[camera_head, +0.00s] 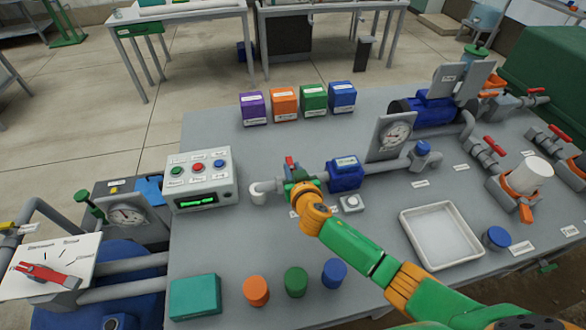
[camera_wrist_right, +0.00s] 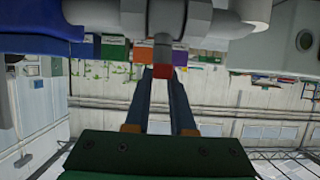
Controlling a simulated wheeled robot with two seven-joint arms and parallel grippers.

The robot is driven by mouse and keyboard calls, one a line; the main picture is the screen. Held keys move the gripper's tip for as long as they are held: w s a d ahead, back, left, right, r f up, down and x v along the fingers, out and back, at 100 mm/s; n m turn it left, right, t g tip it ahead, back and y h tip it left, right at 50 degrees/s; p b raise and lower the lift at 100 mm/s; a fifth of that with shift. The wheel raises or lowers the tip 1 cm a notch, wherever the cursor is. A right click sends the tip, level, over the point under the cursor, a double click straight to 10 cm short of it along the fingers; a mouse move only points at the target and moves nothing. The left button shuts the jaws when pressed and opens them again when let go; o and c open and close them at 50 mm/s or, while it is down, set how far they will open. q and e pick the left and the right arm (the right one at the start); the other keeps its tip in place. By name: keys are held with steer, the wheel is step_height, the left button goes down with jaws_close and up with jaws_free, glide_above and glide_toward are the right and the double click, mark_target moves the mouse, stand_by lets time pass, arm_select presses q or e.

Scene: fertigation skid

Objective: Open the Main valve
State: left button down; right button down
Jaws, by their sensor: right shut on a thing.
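A valve with a red lever (camera_head: 289,162) sits on the grey pipe between the control box and the blue pipe unit in the head view. Its small label is too blurred to read, so I cannot confirm it is the Main valve. My right gripper (camera_head: 292,177) is at this valve, and its arm reaches in from the lower right. In the right wrist view, the right gripper's fingers (camera_wrist_right: 162,80) are shut on the red lever tip (camera_wrist_right: 163,72), just below the grey pipe body. The hand hides part of the valve. My left gripper is not in view.
A control box with buttons (camera_head: 200,160) stands left of the valve and the blue pipe unit (camera_head: 346,174) right of it. A white tray (camera_head: 403,222), coloured boxes (camera_head: 285,102) and round caps (camera_head: 256,290) are around. More red-lever valves (camera_head: 494,145) stand at right.

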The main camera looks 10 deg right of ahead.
steer(key=shift+w+d+r+n+y+p, duration=0.1)
steer(key=shift+d+n+y+p, duration=0.1)
steer(key=shift+n+y+p, duration=0.5)
steer(key=shift+d+r+n+y+p, duration=0.15)
steer(key=shift+n+y+p, duration=0.2)
steer(key=shift+n+y, duration=0.6)
steer(key=shift+w+d+f+n+g+y, duration=0.1)
steer(key=shift+n+g+y, duration=0.2)
steer(key=shift+n+y, duration=0.25)
steer(key=shift+d+f+n+g+y, duration=0.1)
steer(key=shift+n+g+y, duration=0.2)
steer(key=shift+y, duration=0.3)
steer(key=shift+n+y, duration=0.4)
steer(key=n+g+y+b, duration=0.1)
steer(key=b, duration=0.2)
steer(key=n+g+y+b, duration=0.2)
steer(key=b, duration=0.2)
steer(key=n+g+y+b, duration=0.1)
steer(key=n+g+b, duration=0.1)
steer(key=b, duration=0.2)
steer(key=shift+w+d+f+y, duration=0.15)
steer(key=shift+w+f+y, duration=0.05)
steer(key=shift+f+y, duration=0.2)
steer(key=shift+r+n+g+y+b, duration=0.3)
steer(key=shift+n+g+b, duration=0.2)
steer(key=shift+n+b, duration=0.35)
